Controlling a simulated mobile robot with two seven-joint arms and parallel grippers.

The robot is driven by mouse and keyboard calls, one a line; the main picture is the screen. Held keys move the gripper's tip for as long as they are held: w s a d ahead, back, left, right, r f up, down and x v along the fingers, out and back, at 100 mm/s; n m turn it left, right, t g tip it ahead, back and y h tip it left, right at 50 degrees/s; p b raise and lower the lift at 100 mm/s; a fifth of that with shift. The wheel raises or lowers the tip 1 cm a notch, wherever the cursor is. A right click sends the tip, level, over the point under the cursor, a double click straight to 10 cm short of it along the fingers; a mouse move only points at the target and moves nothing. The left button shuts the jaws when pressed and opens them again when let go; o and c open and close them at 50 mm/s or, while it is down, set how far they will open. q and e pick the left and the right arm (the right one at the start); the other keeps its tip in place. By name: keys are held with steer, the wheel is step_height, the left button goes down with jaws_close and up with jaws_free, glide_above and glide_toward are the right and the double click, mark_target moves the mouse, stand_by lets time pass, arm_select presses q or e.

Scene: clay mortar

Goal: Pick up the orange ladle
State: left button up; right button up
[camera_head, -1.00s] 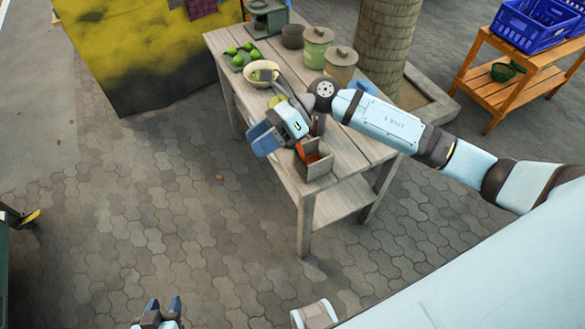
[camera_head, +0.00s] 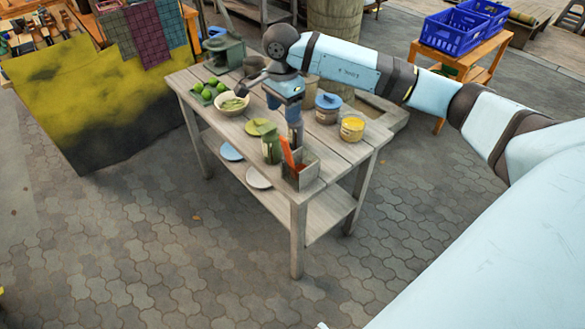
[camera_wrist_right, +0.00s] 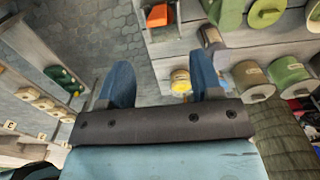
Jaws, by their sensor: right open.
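The orange ladle (camera_head: 286,152) stands tilted in a small wooden box (camera_head: 302,179) at the near right corner of the table. Its lower part is hidden by the box walls. In the right wrist view, orange shows inside the box (camera_wrist_right: 158,15) at the top edge, beyond the fingers. My right gripper (camera_head: 284,100) hangs over the table, behind the box and apart from the ladle in the picture. In the wrist view its two blue fingers (camera_wrist_right: 163,78) are spread with nothing held between them. My left gripper is out of view.
A green bottle (camera_head: 271,147) and a dark grey upright object (camera_head: 296,133) stand close beside the box. A bowl (camera_head: 231,103) and green fruit are to the left.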

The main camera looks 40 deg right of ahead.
glide_above(286, 152)
steer(key=f, duration=0.6)
steer(key=shift+w+f+p, duration=0.25)
steer(key=shift+w+p, duration=0.05)
steer(key=shift+f, duration=0.55)
steer(key=shift+s+f+p, duration=0.15)
steer(key=shift+f+p, duration=0.4)
steer(key=shift+f, duration=2.05)
jaws_close()
steer(key=shift+r, duration=0.2)
step_height(286, 152, up, 20)
steer(key=b, duration=0.1)
steer(key=shift+f+b, duration=0.15)
steer(key=shift+b, duration=0.25)
